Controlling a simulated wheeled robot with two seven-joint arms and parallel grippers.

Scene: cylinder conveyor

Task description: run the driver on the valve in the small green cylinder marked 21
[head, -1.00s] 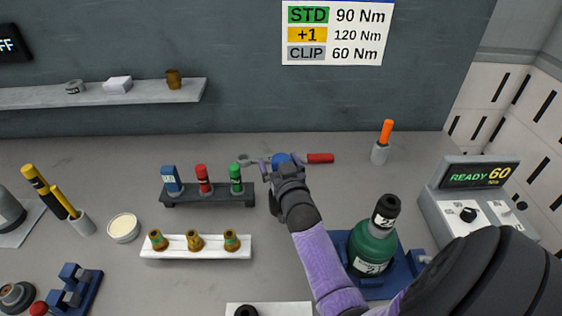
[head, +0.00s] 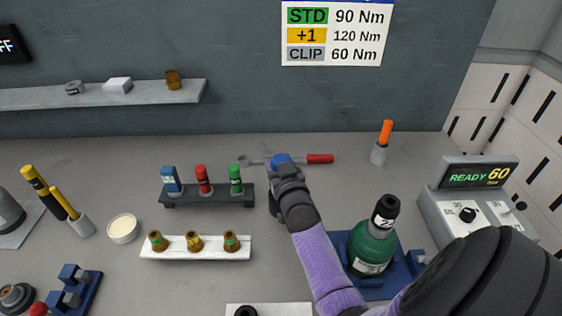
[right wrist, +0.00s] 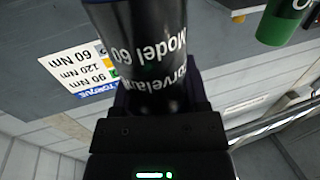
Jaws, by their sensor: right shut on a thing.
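The small green cylinder (head: 371,243) stands in a blue cradle (head: 342,252) right of my forearm. Its dark neck and valve top (head: 386,212) point up, and its white label is too small to read surely. My right gripper (head: 281,166) is at the back middle of the bench, shut on a tool with a blue top (head: 281,159). In the right wrist view the tool is a black driver body (right wrist: 150,50) lettered "Model 60", between the jaws; its lower end is hidden. My left gripper is not in view.
A wrench with a red handle (head: 320,158) lies behind my gripper. A dark rack (head: 208,197) holds blue, red and green sockets. A white tray (head: 196,252) holds several brass valves. The controller (head: 470,205) reads READY 60. An orange-handled tool (head: 385,133) stands behind the cylinder.

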